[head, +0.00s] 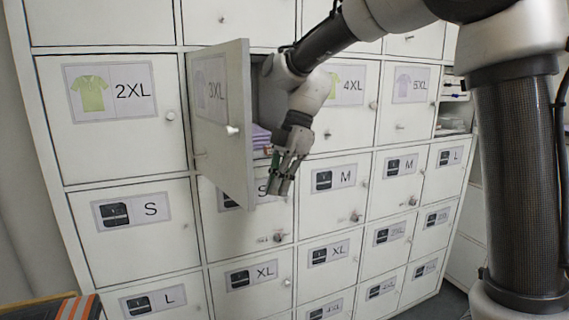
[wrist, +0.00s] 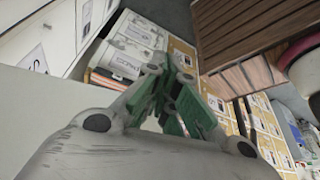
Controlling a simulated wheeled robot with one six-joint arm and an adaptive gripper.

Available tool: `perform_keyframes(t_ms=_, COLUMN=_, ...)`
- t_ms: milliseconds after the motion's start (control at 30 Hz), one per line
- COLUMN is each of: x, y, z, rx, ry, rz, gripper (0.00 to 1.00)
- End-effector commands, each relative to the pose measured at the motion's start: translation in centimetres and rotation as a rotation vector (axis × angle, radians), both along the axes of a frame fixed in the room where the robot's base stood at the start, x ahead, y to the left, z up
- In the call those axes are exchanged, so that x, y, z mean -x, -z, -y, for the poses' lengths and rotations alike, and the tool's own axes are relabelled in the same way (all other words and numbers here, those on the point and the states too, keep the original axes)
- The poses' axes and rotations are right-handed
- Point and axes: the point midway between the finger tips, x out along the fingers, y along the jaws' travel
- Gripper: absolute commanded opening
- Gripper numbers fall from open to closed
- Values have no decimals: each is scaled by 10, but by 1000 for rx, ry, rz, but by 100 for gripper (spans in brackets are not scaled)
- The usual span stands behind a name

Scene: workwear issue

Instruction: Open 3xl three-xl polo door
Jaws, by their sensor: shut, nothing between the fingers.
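The 3XL polo door (head: 218,120) is a white locker door with a polo picture and "3XL" label, in the upper row. It stands swung well open toward me, hinged on its left side, with a small round knob (head: 232,130) near its free edge. My gripper (head: 283,185) is just right of the door's free edge, in front of the opened compartment, fingers pointing down. It is shut and empty, and appears apart from the knob. Folded purple clothing (head: 261,137) shows inside the compartment, partly hidden by my arm. In the wrist view my gripper's green-padded fingers (wrist: 178,105) are together.
An orange-striped dark item (head: 80,307) lies at bottom left.

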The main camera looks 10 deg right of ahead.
Motion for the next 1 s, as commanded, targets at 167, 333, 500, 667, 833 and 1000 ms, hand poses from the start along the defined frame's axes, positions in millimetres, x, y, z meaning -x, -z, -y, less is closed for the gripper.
perform_keyframes(t_ms=167, x=12, y=8, z=-22, rx=0, ry=-3, rz=3, gripper=0)
perform_keyframes(t_ms=333, x=19, y=8, z=-35, rx=1, ry=-2, rz=1, gripper=0)
perform_keyframes(t_ms=500, x=21, y=7, z=-38, rx=0, ry=0, rz=1, gripper=0)
perform_keyframes(t_ms=667, x=21, y=7, z=-38, rx=0, ry=0, rz=1, gripper=0)
perform_keyframes(t_ms=833, x=25, y=7, z=-44, rx=-1, ry=-1, rz=1, gripper=0)
perform_keyframes(t_ms=1000, x=48, y=7, z=-77, rx=-1, ry=-7, rz=1, gripper=0)
